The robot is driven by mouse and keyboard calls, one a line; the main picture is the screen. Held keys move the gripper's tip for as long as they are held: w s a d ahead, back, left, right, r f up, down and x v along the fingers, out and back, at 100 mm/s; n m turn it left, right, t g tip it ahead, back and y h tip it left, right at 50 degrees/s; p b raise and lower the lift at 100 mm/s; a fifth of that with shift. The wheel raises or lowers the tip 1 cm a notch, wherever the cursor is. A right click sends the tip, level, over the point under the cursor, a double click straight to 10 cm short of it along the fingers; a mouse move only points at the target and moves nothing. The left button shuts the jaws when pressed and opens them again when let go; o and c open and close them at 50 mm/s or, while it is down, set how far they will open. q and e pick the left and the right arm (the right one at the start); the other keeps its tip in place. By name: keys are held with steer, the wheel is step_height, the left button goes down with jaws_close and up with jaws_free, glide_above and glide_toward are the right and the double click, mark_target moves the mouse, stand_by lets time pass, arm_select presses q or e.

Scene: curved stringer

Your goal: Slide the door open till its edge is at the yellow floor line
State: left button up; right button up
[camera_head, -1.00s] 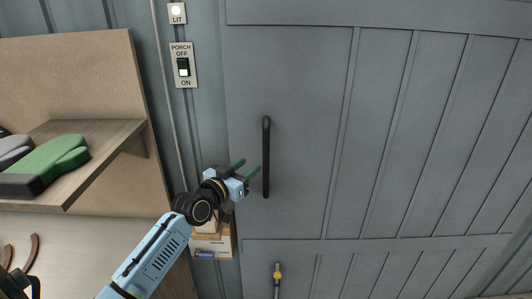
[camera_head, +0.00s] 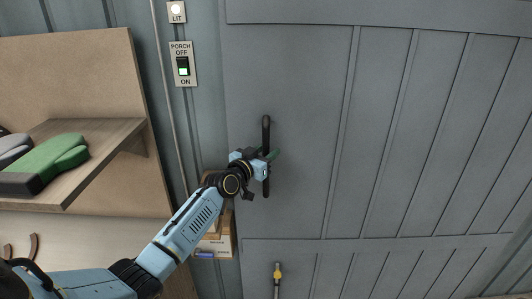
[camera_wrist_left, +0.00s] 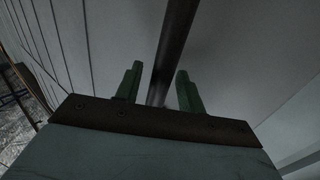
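The grey panelled door (camera_head: 300,90) fills the middle and right of the head view. Its black upright bar handle (camera_head: 266,130) is near the door's left side. My left gripper (camera_head: 266,158) is at the middle of the handle. In the left wrist view the handle bar (camera_wrist_left: 172,50) runs between the two green fingers (camera_wrist_left: 158,90), with a gap visible on each side, so the gripper is open around it. The yellow floor line cannot be made out. My right gripper is not in view.
A wooden shelf (camera_head: 110,133) with green gloves (camera_head: 55,160) stands left of the door. A porch switch plate (camera_head: 183,64) is on the wall above. Cardboard boxes (camera_head: 222,240) sit below my left wrist. A yellow-topped thin post (camera_head: 277,272) shows at the door's bottom.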

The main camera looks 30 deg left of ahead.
arm_select(q)
jaws_close()
